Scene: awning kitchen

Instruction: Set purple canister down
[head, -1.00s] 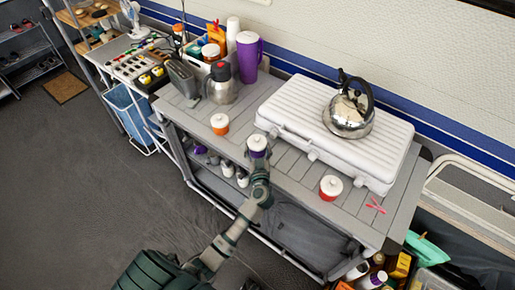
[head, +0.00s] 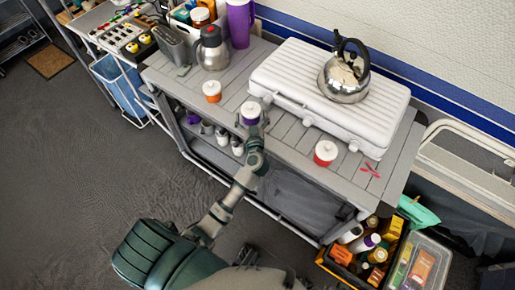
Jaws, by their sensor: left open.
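The purple canister (head: 250,114) has a white lid and stands upright at the front part of the grey slatted table (head: 290,128). My left gripper (head: 254,124) is open at the canister's near side, with the arm reaching up from below. The fingers are small here and partly merge with the canister, so I cannot tell whether they touch it. My right gripper is not in view.
An orange canister (head: 212,91) stands to the left and a red canister (head: 325,153) to the right. Behind are a white case (head: 318,85) with a kettle (head: 345,78), and a steel flask (head: 211,48). Pink tongs (head: 370,169) lie at the right.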

